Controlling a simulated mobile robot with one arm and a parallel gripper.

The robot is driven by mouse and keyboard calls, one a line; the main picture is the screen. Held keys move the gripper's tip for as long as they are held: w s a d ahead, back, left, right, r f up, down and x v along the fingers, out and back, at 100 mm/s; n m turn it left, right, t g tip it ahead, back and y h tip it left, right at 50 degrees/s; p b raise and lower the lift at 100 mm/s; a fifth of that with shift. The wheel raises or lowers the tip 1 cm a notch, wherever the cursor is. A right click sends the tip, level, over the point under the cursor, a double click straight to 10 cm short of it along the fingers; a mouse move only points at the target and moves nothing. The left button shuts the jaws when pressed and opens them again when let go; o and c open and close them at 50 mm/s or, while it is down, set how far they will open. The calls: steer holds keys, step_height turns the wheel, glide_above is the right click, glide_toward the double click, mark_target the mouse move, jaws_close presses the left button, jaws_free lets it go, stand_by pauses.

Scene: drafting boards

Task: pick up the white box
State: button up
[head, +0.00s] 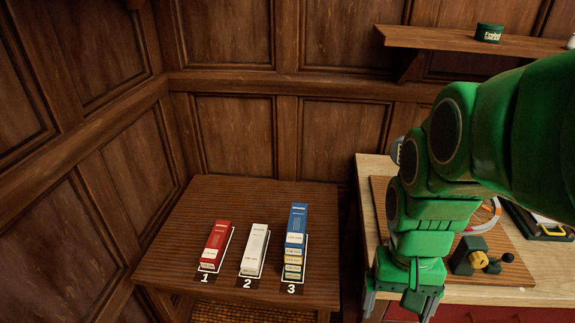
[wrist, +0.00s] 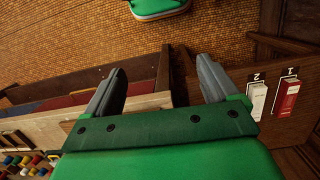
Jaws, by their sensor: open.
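The white box (head: 255,248) stands on the small dark wooden table (head: 190,225), at the place marked 2, between a red box and a blue box. It also shows in the wrist view (wrist: 258,100) at the right, beyond my fingers. My gripper (head: 402,308) is at the right in the head view, beside the light workbench and apart from the white box. In the wrist view my gripper (wrist: 160,88) has its two grey fingers spread, with nothing held between them.
A red box (head: 216,246) stands at mark 1 and a blue box (head: 296,240) at mark 3. A light-topped workbench (head: 365,170) with tools stands at the right. A shelf (head: 450,40) with a green tin (head: 489,33) is above. Panelled walls close off the back and left.

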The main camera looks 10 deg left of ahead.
steer(key=w+a+f, duration=0.2)
steer(key=w+a, duration=0.3)
steer(key=w, duration=0.7)
steer(key=t, duration=0.3)
glide_above(255, 245)
steer(key=s, duration=0.2)
steer(key=shift+n, duration=0.3)
step_height(255, 245, down, 23)
steer(key=shift+w+a+f, duration=0.2)
steer(key=shift+w+f, duration=0.05)
steer(key=shift+f, duration=0.25)
steer(key=shift+w+a+f, duration=0.1)
steer(key=shift+f, duration=0.3)
steer(key=shift+t, duration=0.3)
steer(key=shift+w+d+f, duration=0.1)
steer(key=shift+w+f, duration=0.15)
steer(key=shift+f, duration=0.9)
steer(key=shift+w+d+f, duration=0.1)
steer(key=shift+w+f, duration=0.15)
steer(key=shift+f, duration=0.95)
steer(key=shift+w+d+f, duration=0.1)
steer(key=shift+w+f, duration=0.15)
steer(key=shift+f, duration=0.9)
steer(key=c, duration=1.2)
